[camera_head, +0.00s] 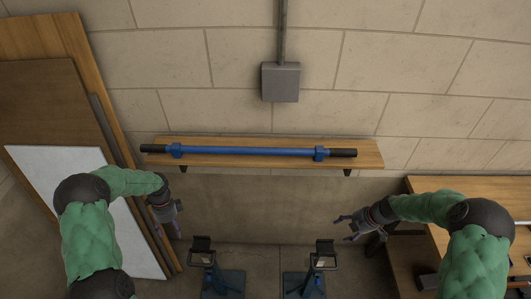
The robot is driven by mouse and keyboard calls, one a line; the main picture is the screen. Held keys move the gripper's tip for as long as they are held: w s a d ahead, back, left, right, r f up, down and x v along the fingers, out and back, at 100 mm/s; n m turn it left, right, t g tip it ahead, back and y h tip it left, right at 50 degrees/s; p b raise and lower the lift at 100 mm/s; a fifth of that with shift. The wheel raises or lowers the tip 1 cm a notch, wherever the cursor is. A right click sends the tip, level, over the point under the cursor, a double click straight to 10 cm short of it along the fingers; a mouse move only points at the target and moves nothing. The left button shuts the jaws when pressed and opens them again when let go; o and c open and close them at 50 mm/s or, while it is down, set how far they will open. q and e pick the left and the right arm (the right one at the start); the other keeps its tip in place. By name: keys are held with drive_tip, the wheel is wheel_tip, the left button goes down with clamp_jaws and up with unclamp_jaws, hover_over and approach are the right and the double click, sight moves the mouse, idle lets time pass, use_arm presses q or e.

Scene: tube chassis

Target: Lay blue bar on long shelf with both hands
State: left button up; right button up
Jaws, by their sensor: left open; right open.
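The blue bar (250,151) with black ends lies lengthwise on the long wooden shelf (369,151) on the wall. Two blue collars sit on the bar near its ends. My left gripper (179,222) is open and empty, below the left end of the shelf and apart from the bar. My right gripper (343,228) is open and empty, below the right end of the shelf and also apart from the bar.
Two stands with blue bases, left (222,284) and right (304,285), stand on the floor between my grippers. Wooden boards (45,95) lean at the left. A wooden table (470,188) is at the right. A grey box (280,82) is on the wall above the shelf.

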drive_tip(key=v, duration=1)
drive_tip(key=shift+a+r, duration=0.15)
drive_tip(key=shift+r, duration=0.05)
drive_tip(key=shift+w, duration=0.15)
